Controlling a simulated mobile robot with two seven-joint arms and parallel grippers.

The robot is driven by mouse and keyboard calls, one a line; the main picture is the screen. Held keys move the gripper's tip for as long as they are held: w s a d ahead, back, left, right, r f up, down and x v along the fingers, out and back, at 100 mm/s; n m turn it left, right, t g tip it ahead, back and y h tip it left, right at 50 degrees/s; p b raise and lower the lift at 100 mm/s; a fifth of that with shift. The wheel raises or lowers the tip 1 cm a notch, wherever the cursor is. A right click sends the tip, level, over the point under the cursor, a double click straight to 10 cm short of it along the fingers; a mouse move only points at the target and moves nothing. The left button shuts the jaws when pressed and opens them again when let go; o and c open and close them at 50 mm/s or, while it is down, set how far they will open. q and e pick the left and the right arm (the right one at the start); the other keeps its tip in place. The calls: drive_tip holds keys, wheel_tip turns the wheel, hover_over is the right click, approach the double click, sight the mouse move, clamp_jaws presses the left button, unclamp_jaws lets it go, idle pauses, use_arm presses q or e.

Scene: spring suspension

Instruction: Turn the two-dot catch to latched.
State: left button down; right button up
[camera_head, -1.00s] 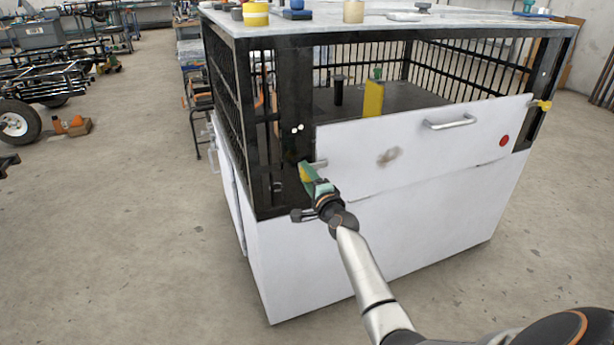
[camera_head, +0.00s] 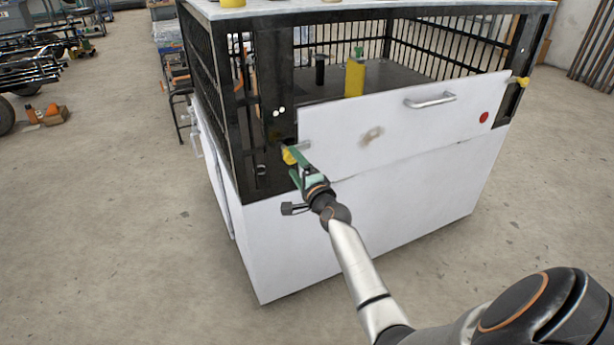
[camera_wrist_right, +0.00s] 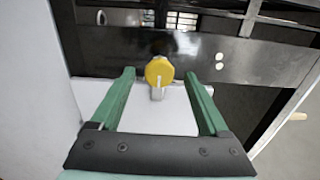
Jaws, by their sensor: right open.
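The two-dot catch is a yellow knob (camera_head: 289,155) with a short metal bar, on the black corner post beside two white dots (camera_head: 279,113). In the head view its bar points right, over the left edge of the white panel (camera_head: 400,130). In the right wrist view the knob (camera_wrist_right: 159,70) lies between the fingers, with its bar over the panel. My right gripper (camera_head: 297,167) is open around the knob, with a gap showing on both sides. The gripper hides part of the knob in the head view. My left gripper is out of view.
The panel has a metal handle (camera_head: 430,100), a red dot (camera_head: 484,118) and another yellow catch (camera_head: 522,82) at its right end. A yellow block (camera_head: 355,78) stands inside the cage.

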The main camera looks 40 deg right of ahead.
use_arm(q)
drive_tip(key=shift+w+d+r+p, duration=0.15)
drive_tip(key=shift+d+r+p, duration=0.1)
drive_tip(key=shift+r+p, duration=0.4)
use_arm(e)
drive_tip(key=v, duration=0.8)
drive_tip(key=shift+s, duration=0.35)
drive_tip(key=shift+a, duration=0.1)
